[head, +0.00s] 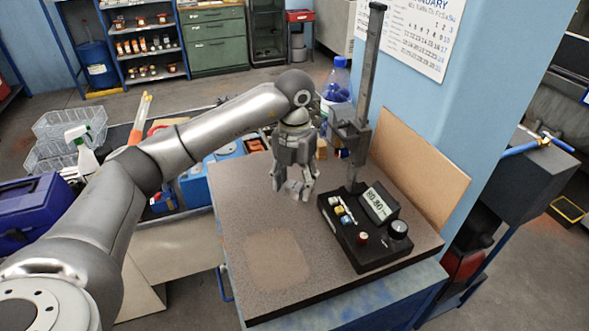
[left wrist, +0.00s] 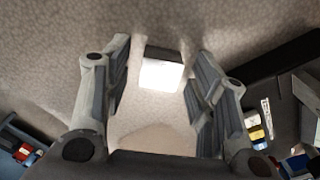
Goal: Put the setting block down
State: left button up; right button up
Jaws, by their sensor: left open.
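My left gripper (head: 296,187) is low over the far part of the speckled granite plate (head: 232,205), left of the black gauge box. In the left wrist view my left gripper (left wrist: 163,85) is open, its fingers spread. The setting block (left wrist: 161,74), a small block with a bright face and a dark side, lies between the fingertips, with a gap on both sides. It appears to rest on the plate. In the head view the fingers hide most or all of it. My right gripper is not in view.
The black gauge box (head: 366,233) with a lit display and knobs stands on the plate's right side. A dark upright column (head: 370,80) rises behind it. A tan board (head: 420,165) lines the right edge. A paler square patch (head: 277,260) at the plate's front is clear.

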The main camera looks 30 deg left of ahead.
aim_at(295, 185)
pick_arm(q)
jog(key=shift+w+r+b, duration=0.1)
jog(key=shift+r+b, duration=0.25)
jog(key=shift+r, duration=0.1)
notch_tip(295, 185, up, 11)
jog(key=b, duration=0.1)
jog(key=shift+b, duration=0.35)
